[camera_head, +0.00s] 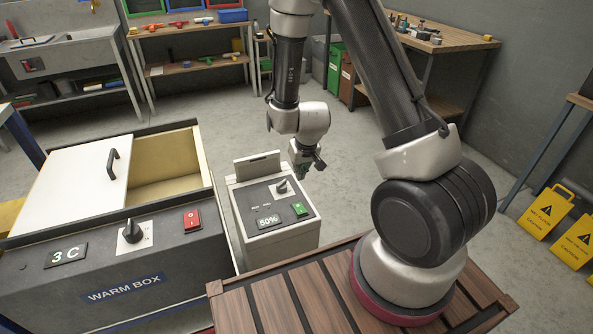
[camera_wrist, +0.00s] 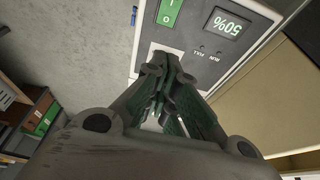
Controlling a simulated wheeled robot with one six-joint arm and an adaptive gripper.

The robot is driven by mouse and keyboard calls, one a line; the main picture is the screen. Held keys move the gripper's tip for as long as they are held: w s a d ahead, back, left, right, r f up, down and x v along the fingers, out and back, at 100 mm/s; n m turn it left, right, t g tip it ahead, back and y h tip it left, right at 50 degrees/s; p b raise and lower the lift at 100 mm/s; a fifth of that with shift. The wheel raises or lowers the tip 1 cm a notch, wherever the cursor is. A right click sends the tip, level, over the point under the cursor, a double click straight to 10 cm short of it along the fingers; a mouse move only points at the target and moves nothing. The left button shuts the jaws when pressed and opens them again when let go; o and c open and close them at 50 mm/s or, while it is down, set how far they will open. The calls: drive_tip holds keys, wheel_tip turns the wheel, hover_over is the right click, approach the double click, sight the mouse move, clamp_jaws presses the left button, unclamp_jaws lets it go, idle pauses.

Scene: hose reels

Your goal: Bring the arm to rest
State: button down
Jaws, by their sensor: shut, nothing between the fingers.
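My gripper (camera_head: 306,163) hangs at the end of my bent arm, above the right part of a small grey control box (camera_head: 270,233). The box has a black knob, a green switch (camera_head: 300,209) and a display reading 50%. In the wrist view my gripper (camera_wrist: 170,62) points toward the box panel (camera_wrist: 205,65), its fingers together and nothing seen between them. The green switch (camera_wrist: 169,13) and the display (camera_wrist: 226,24) show beyond the fingers. The knob is not seen in the wrist view, and I cannot tell whether the fingertips touch the panel.
A warm box (camera_head: 120,275) stands left of the control box, its white lid (camera_head: 85,185) partly open, with a 3 C display, knob and red switch. A workbench (camera_head: 420,35) stands behind. Yellow wet floor signs (camera_head: 545,210) are at right. Grey floor (camera_head: 350,180) is clear behind the control box.

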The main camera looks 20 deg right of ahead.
drive_tip(key=s+f+g, duration=0.1)
drive_tip(key=s+g, duration=0.2)
drive_tip(key=s, duration=0.4)
drive_tip(key=s+d+r+t, duration=0.1)
drive_tip(key=s+r, duration=0.5)
drive_tip(key=r, duration=0.6)
drive_tip(key=s+d+r+t, duration=0.1)
drive_tip(key=s+d+r, duration=0.3)
drive_tip(key=r, duration=0.8)
drive_tip(key=s+d+r+t, duration=0.1)
drive_tip(key=s+d+r, duration=0.1)
drive_tip(key=s+r, duration=0.6)
wheel_tip(320, 180, up, 4)
drive_tip(key=shift+s+d+r, duration=0.1)
drive_tip(key=shift+s+d, duration=0.1)
drive_tip(key=shift+d, duration=0.2)
